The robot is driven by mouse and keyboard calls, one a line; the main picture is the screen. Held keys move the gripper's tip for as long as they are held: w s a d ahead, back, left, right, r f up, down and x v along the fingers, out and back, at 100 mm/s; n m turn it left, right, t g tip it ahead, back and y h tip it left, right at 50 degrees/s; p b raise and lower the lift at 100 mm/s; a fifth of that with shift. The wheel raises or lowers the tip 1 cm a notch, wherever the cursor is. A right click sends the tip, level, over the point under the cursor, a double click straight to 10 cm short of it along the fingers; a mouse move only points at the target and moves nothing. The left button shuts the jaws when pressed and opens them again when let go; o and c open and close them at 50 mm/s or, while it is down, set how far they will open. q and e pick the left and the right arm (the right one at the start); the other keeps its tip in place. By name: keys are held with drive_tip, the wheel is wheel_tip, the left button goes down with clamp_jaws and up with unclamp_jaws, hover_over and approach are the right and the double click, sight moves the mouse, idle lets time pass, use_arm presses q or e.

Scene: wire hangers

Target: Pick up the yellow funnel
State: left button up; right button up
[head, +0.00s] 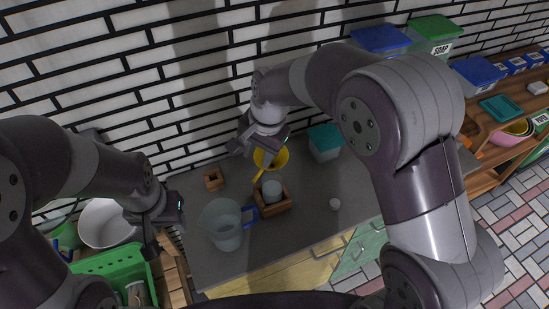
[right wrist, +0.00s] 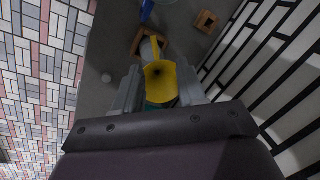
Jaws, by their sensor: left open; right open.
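The yellow funnel (head: 271,158) is on the grey counter near the brick wall, partly hidden by my right gripper in the head view. Its wide mouth (right wrist: 160,84) faces the right wrist camera, and a narrow yellow part reaches away from it. My right gripper (right wrist: 160,92) is open, with one finger on each side of the funnel; I cannot tell whether either finger touches it. In the head view my right gripper (head: 262,144) is just above the funnel. My left gripper (head: 165,232) is open and empty at the counter's left end, away from the funnel.
A wooden holder (head: 284,204) with a grey cup (head: 271,188) stands close in front of the funnel. A translucent pitcher (head: 222,228), a small wooden block (head: 213,180), a teal-lidded container (head: 325,141) and a white ball (head: 334,204) are around it. A green crate (head: 115,265) is at left.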

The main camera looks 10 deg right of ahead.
sight(258, 175)
drive_tip(key=f, duration=0.2)
drive_tip(key=f+p, duration=0.1)
drive_tip(key=f, duration=0.1)
drive_tip(key=f+p, duration=0.1)
drive_tip(key=f, duration=0.2)
drive_tip(key=shift+w+a, duration=0.35)
drive_tip(key=f+p, duration=0.3)
drive_tip(key=f, duration=0.2)
drive_tip(key=shift+w, duration=0.2)
drive_tip(key=shift+f, duration=0.25)
use_arm(q)
drive_tip(key=r, duration=0.5)
drive_tip(key=shift+d, duration=0.2)
use_arm(e)
drive_tip(key=shift+w+a, duration=0.1)
drive_tip(key=shift+a, duration=0.05)
drive_tip(key=shift+c, duration=0.3)
drive_tip(key=c, duration=0.5)
clamp_jaws()
use_arm(q)
drive_tip(key=shift+d+r, duration=0.1)
